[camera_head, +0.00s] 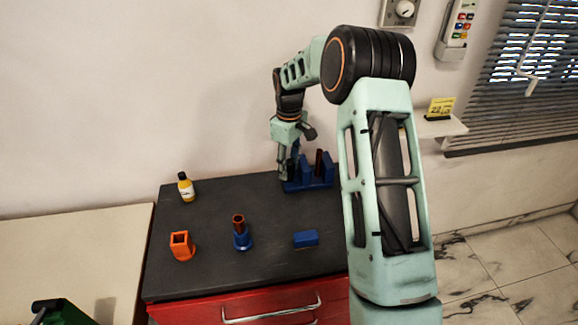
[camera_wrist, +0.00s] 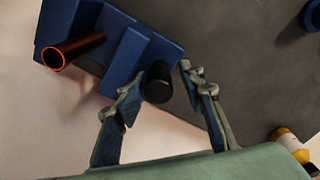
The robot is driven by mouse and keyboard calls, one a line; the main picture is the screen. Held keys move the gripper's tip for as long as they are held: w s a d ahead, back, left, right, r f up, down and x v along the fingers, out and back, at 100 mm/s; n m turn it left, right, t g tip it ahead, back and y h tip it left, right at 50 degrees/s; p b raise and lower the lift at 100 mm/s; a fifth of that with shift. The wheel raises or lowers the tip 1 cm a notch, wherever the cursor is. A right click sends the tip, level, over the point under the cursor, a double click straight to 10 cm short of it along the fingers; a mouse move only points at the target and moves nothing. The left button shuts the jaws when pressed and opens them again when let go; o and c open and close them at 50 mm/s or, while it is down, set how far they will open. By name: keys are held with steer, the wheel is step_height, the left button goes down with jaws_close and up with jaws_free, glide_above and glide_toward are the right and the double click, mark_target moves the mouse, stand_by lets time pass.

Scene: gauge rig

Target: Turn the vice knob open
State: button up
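The blue vice (camera_head: 327,170) stands at the back right of the dark bench top, with a dark red tube (camera_head: 319,160) upright between its jaws. The wrist view shows the vice (camera_wrist: 118,58) and the tube (camera_wrist: 75,50) at upper left. Its black round knob (camera_wrist: 158,86) sticks out toward my gripper (camera_wrist: 161,86). My gripper is open, with one fingertip on each side of the knob. The left finger overlaps or nearly meets the knob's edge; a gap shows at the right finger. In the head view my gripper (camera_head: 287,170) is at the vice's left end, hiding the knob.
A wall is close behind the vice. The bench's middle is clear.

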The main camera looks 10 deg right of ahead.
mark_target(289, 162)
steer(key=shift+r, duration=4.05)
